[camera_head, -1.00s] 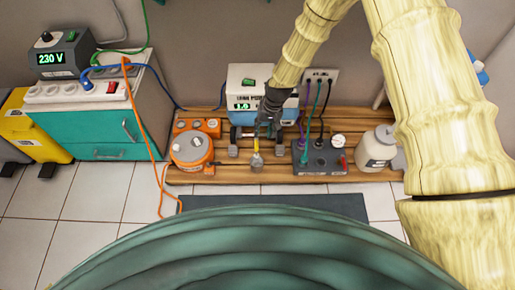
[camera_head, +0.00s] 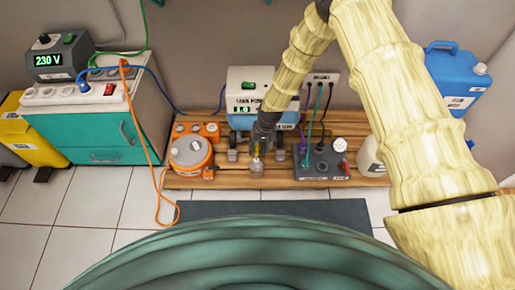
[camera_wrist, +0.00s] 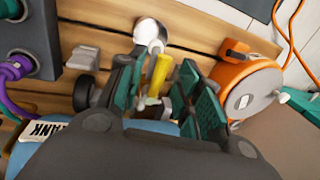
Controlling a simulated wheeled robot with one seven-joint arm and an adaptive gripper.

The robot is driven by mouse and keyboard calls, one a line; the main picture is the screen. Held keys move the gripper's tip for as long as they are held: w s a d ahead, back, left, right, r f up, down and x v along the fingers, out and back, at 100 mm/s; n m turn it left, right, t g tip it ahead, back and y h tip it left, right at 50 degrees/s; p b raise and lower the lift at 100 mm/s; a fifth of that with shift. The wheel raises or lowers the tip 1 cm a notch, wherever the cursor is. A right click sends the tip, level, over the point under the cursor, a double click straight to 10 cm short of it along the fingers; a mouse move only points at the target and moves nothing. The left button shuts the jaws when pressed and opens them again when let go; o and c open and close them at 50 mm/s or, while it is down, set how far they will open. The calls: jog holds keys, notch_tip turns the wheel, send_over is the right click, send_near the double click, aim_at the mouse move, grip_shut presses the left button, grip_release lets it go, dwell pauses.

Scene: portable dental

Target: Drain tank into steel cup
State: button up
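The tank (camera_head: 243,84) is a white and blue box with a green switch and a display reading 1.0, standing on the wooden pallet. In the wrist view, part of its blue body with its label (camera_wrist: 45,130) shows at the lower left. A yellow valve handle (camera_wrist: 160,73) sticks out at its front. The steel cup (camera_head: 257,168) sits in front of the tank, just past the handle, and shows in the wrist view (camera_wrist: 150,35). My gripper (camera_head: 258,148) is at the handle, its fingers apart on either side of it with gaps visible. The cup's inside cannot be made out.
An orange round device (camera_head: 190,152) stands left of my gripper. A dark box with cables (camera_head: 322,162) and a gauge stands to the right. A blue jerrycan (camera_head: 455,82) is farther right. A grey mat (camera_head: 300,209) lies in front of the pallet (camera_head: 222,181).

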grip_shut()
jog(key=shift+d+n, duration=0.1)
jog(key=shift+n, duration=0.2)
jog(key=shift+w+d+n+g+h+p, duration=0.15)
jog(key=shift+w+d+n+g+h, duration=0.4)
jog(key=shift+n, duration=2.35)
jog(key=shift+w+d+n+g+h+p, duration=0.2)
jog(key=shift+w+d+n, duration=0.65)
jog(key=shift+n, duration=2.05)
jog(key=shift+w+d+n+g+h+p, duration=0.25)
jog(key=shift+w+n, duration=0.75)
jog(key=shift+n, duration=1.9)
jog(key=shift+d, duration=0.1)
